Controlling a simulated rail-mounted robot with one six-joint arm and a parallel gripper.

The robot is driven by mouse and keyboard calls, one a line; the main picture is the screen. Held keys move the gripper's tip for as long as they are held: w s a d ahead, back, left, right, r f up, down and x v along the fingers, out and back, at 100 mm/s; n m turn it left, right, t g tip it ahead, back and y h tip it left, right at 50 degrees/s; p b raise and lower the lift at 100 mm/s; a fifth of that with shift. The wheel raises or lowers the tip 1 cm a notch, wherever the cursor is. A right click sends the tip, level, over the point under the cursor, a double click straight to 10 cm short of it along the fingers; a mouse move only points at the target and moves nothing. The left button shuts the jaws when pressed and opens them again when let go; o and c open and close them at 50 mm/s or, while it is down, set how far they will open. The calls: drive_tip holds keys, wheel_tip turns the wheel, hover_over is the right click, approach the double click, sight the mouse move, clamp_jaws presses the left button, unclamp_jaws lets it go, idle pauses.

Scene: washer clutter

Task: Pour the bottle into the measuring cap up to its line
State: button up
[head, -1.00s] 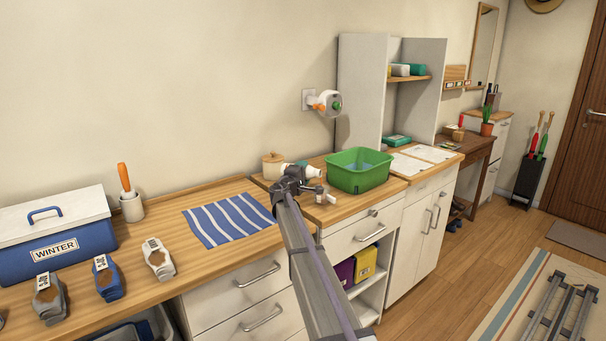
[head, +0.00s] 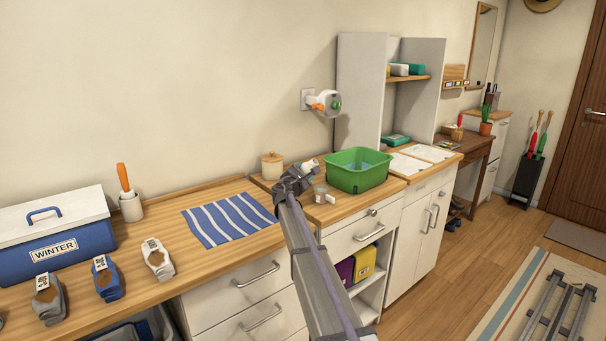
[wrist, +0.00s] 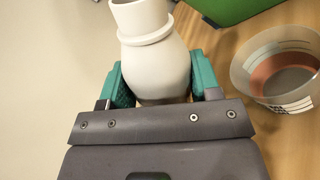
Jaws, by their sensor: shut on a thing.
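My gripper (head: 297,178) is above the wooden counter, left of the green tub. In the wrist view its teal fingers (wrist: 161,80) are shut on the white bottle (wrist: 158,62), one on each side of its round body. The bottle's neck points away from the gripper and its mouth is cut off by the frame's top edge. In the head view the bottle (head: 311,167) is small and partly hidden. The clear measuring cap (wrist: 283,68) stands to the right of the bottle, apart from it, with a reddish-brown area inside and dark print. It also shows below the gripper (head: 321,190).
The green tub (head: 357,178) stands close on the right. A lidded wooden jar (head: 272,165) is behind, and a small white item (head: 331,199) lies near the cap. A striped cloth (head: 228,220) lies on the lower counter to the left.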

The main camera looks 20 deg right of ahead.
drive_tip(key=n, duration=0.3)
drive_tip(key=shift+w+a+r, duration=0.1)
drive_tip(key=shift+r, duration=0.25)
drive_tip(key=n, duration=0.1)
drive_tip(key=f+n, duration=0.1)
drive_tip(key=shift+w+a+n+y, duration=0.2)
drive_tip(key=shift+n+y, duration=0.1)
drive_tip(key=shift+n, duration=0.1)
drive_tip(key=n, duration=0.3)
drive_tip(key=shift+w+a+f, duration=0.15)
drive_tip(key=shift+w+f, duration=0.05)
drive_tip(key=shift+f, duration=0.05)
wheel_tip(320, 180, up, 11)
drive_tip(key=p, duration=1)
drive_tip(key=shift+f, duration=0.4)
